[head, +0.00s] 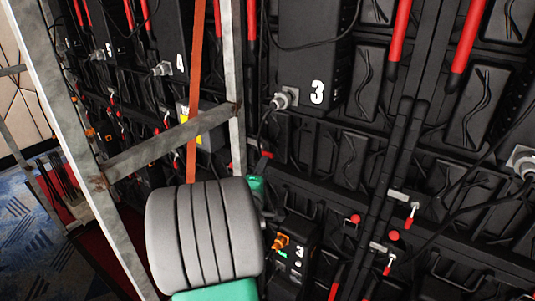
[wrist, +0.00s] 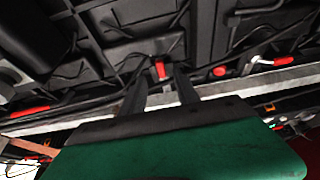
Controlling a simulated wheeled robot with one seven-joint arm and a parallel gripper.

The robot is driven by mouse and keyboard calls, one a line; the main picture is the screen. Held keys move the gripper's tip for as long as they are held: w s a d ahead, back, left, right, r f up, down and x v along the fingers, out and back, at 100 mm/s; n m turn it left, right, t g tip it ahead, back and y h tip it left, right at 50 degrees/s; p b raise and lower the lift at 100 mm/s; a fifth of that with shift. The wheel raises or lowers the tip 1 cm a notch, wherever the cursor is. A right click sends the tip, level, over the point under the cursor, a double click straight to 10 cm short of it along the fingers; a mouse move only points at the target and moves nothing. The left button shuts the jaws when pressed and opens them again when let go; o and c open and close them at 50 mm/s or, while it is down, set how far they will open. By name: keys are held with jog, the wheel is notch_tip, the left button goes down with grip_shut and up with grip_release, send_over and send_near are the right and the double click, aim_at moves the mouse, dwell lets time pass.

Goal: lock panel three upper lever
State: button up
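Panel three (head: 318,50) is a black box marked with a white 3, up at the centre of the head view. A small red lever end (head: 266,155) shows below it, just above the green part of my wrist. In the wrist view a small red lever (wrist: 160,71) lies ahead of my gripper (wrist: 160,78), in the gap between its two dark fingers. The fingers are apart and hold nothing that I can see. I cannot tell how far the lever is from the fingertips. My arm hides the gripper's fingers in the head view.
Red knobs (head: 355,218) and silver-handled levers (head: 413,212) sit to the right. A lower box marked 3 (head: 294,250) stands beside my arm. A grey metal frame (head: 170,142) and an orange strap (head: 195,90) are close on the left. Black cables hang across the wall.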

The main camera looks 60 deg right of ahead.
aim_at(265, 151)
jog(key=p+x, duration=0.2)
jog(key=x, duration=0.5)
jog(key=shift+w, duration=0.1)
grip_shut()
dwell(0.3)
